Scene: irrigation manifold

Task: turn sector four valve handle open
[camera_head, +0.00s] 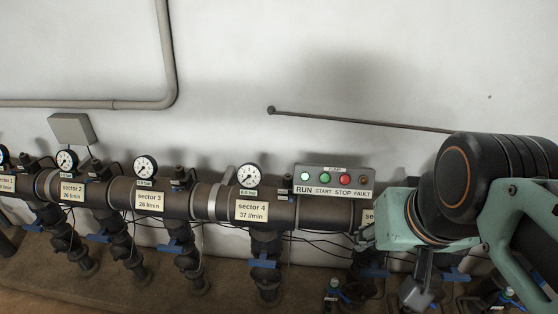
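The sector 4 label (251,210), reading 37 l/min, is on the dark horizontal manifold pipe near the picture's middle. Below it, the blue sector 4 valve handle (264,262) sits on the vertical outlet pipe and looks roughly crosswise to it. The sector 4 gauge (248,175) stands above the label; its needle is too small to read. My arm is at the right, well away from this handle. A grey part at its lower end, seemingly my gripper (418,291), shows only partly, and its fingers cannot be made out. Nothing touches the sector 4 handle.
The pump panel (333,181) has RUN, START, STOP and FAULT lights or buttons. Similar blue handles are under sector 3 (171,247) and sector 2 (98,238). My arm partly hides the manifold's right end. Thin cables hang behind the pipes. The wall above is mostly clear.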

